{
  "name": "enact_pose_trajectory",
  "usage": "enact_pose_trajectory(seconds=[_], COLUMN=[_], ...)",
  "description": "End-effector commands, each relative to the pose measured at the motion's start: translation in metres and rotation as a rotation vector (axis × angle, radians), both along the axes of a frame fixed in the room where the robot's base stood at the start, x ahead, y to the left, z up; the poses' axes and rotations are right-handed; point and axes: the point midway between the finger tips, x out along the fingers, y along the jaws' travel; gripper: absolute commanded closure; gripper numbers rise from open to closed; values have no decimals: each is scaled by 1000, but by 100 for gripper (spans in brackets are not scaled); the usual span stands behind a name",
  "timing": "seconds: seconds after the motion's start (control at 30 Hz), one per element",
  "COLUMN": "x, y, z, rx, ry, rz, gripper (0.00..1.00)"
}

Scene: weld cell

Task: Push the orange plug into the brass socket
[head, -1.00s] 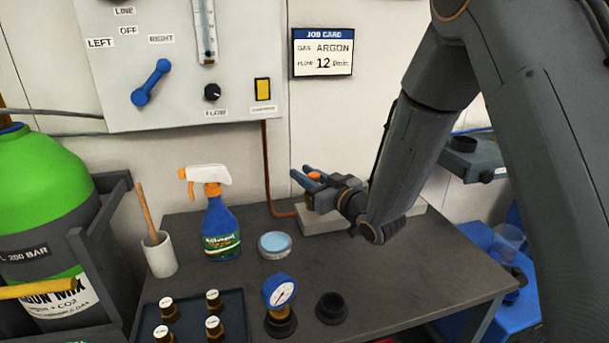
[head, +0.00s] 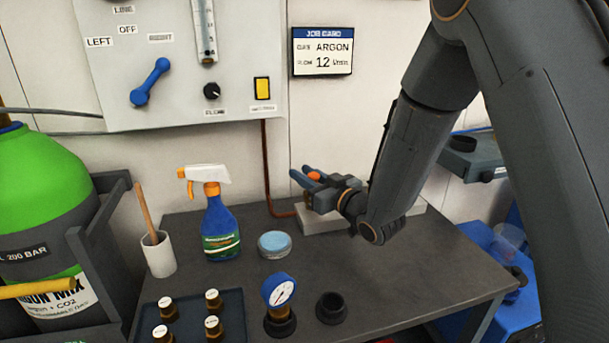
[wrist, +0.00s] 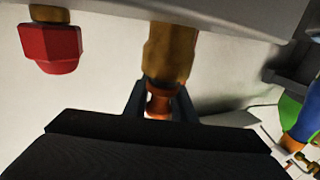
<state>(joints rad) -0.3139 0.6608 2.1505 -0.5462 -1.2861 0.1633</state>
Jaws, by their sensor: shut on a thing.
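My gripper (head: 304,175) is at the back of the bench, under the wall panel, with its jaws closed around the orange plug (head: 314,177). The wrist view shows the plug (wrist: 158,104) between the two dark fingers (wrist: 158,102). The brass socket (wrist: 171,52) is directly beyond the plug, in line with it or nearly so. The plug's far end meets the socket's near end in this view. I cannot tell how deep it sits. The socket does not show clearly in the head view.
A red fitting (wrist: 50,46) hangs left of the socket. A copper pipe (head: 266,170) runs down the wall to a pale block (head: 322,222) below my gripper. A spray bottle (head: 220,225), a round tin (head: 274,244) and a gauge (head: 280,292) stand on the bench.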

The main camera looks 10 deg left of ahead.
Motion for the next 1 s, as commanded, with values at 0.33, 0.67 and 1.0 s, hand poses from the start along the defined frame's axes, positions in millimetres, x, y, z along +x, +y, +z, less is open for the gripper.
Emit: enact_pose_trajectory(seconds=[0.33,0.67,1.0], x=[0,0,-4], y=[0,0,-5], z=[-7,-10,-10], rx=[0,0,-1], ry=[0,0,1], rz=[0,0,-1], gripper=[98,69,69])
